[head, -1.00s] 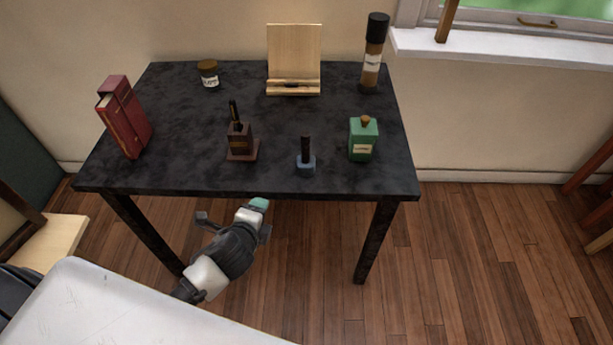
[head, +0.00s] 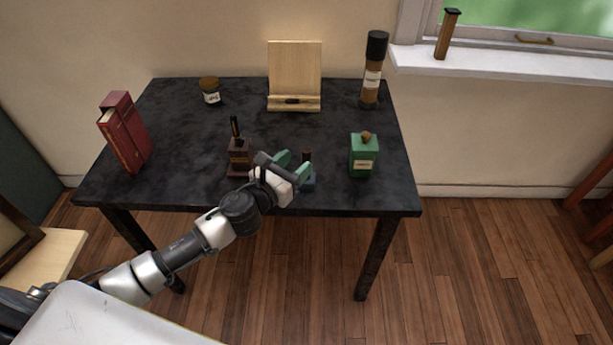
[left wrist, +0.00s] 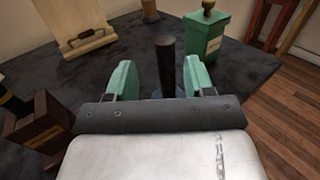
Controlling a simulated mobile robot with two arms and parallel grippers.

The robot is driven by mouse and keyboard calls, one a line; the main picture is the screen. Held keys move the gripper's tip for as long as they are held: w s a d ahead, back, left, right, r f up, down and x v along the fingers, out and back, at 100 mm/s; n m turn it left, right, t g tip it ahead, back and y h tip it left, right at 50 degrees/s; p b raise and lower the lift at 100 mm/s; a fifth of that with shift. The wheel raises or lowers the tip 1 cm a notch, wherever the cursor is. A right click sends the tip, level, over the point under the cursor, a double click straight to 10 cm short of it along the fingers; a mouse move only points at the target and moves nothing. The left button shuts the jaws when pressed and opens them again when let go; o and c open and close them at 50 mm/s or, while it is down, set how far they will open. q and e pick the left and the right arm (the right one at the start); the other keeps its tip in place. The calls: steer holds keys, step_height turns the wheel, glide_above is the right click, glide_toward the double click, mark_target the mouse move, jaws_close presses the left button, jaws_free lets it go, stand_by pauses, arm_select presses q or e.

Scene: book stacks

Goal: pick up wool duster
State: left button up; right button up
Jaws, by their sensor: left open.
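The wool duster appears to be the small blue block with an upright dark handle (head: 307,158) near the table's front edge. My left gripper (head: 294,165) is open just left of it and partly covers its blue base. In the left wrist view the dark handle (left wrist: 166,66) stands upright between the two green fingers (left wrist: 160,78), with a gap on each side. Its blue base is mostly hidden behind the gripper there. My right gripper is not in view.
On the dark table (head: 200,185), a brown holder (head: 239,160) stands left of the gripper and a green canister (head: 363,157) stands to the right. Red books (head: 124,135), a jar (head: 210,90), a wooden stand (head: 294,75) and a tall cylinder (head: 372,75) stand farther away.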

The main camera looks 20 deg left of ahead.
mark_target(303, 161)
arm_select(q)
steer(key=shift+d+x, duration=0.2)
steer(key=shift+x, duration=1.2)
steer(key=shift+d+x, duration=0.15)
steer(key=shift+x, duration=1.2)
steer(key=shift+s+f, duration=0.15)
steer(key=shift+f, duration=0.05)
steer(key=shift+c, duration=0.5)
jaws_close()
